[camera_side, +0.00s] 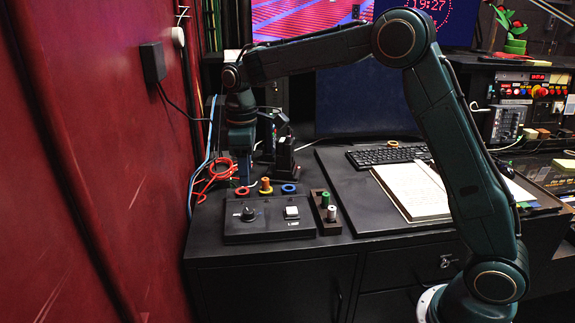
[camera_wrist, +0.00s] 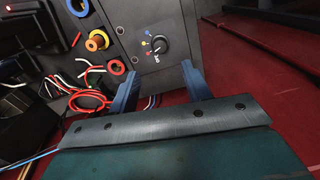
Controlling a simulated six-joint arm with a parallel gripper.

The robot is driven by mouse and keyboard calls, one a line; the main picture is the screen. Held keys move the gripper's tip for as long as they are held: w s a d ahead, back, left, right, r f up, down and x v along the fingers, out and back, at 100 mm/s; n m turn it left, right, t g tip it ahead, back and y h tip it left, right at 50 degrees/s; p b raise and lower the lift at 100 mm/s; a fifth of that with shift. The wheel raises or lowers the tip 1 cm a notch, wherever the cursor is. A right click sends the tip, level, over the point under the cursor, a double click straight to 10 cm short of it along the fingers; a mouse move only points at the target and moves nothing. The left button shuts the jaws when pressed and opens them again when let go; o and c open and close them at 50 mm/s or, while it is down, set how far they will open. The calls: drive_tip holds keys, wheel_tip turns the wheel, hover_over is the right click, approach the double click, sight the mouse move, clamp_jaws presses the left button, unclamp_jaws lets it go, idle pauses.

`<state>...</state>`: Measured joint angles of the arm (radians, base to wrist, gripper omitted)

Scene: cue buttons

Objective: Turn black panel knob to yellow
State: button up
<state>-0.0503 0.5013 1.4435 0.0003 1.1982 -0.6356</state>
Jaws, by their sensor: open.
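The black panel (camera_side: 268,229) lies flat on the dark desk in the side view, with a round black knob (camera_side: 248,213) on its left and a white button (camera_side: 291,212) on its right. In the wrist view the knob (camera_wrist: 159,45) has small coloured dots on one side, and a white mark shows at its lower edge. Which dot it points to is too small to tell. My gripper (camera_side: 243,176) hangs above and behind the panel's left part. In the wrist view my gripper (camera_wrist: 160,71) is open and empty, its two blue fingers apart, with the knob beyond the gap between them.
Red cables (camera_side: 212,172) lie left of my gripper. An orange-and-yellow spool (camera_side: 265,186) and a blue ring (camera_side: 288,189) sit behind the panel. A small block with green and white pegs (camera_side: 326,212) stands to its right. The red wall (camera_side: 100,180) is close on the left.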

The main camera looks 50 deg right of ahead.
sight(249, 211)
wheel_tip(249, 211, down, 11)
drive_tip(key=shift+r, duration=0.1)
idle(0.4)
drive_tip(key=c, duration=1)
